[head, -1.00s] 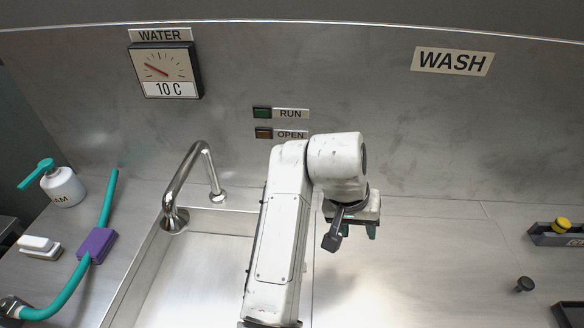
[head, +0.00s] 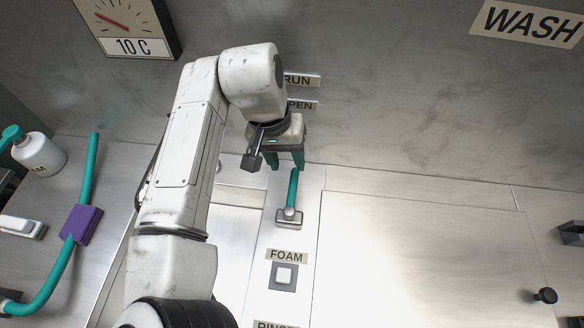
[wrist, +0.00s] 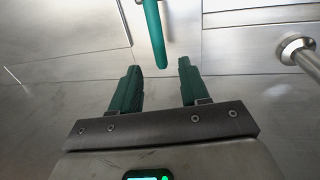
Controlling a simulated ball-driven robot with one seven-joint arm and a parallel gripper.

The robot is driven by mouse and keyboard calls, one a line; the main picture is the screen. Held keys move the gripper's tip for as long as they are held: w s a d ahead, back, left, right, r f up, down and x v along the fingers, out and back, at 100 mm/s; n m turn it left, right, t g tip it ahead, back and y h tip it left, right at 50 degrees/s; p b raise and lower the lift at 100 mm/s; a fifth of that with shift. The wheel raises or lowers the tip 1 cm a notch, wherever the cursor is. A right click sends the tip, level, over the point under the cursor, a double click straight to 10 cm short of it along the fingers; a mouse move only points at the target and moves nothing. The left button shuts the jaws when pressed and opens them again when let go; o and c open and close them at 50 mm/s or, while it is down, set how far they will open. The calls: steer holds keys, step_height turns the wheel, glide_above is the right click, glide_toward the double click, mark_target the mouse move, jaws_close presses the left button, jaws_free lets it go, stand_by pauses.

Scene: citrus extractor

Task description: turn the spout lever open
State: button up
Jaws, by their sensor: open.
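The spout lever (head: 292,190) is a teal handle on a small metal base (head: 289,218), on the steel counter just right of the sink. My gripper (head: 285,162) is at the handle's far end, in front of the back wall, with its teal fingers pointing down. In the wrist view, the lever's teal rod (wrist: 153,35) lies ahead of the gap between my two fingers (wrist: 158,68). Any contact between finger and rod cannot be made out.
A FOAM button (head: 284,277) sits nearer than the lever. My arm covers most of the sink; the faucet's base (wrist: 298,48) shows at right in the wrist view. A purple block (head: 81,224) on a teal hose is at left.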

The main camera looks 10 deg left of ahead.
mark_target(293, 178)
steer(key=f, duration=0.2)
steer(key=d+f, duration=0.1)
steer(key=f, duration=0.2)
steer(key=shift+d+f, duration=0.1)
steer(key=shift+f, duration=0.15)
steer(key=shift+s, duration=0.1)
jaws_close()
stand_by(0.4)
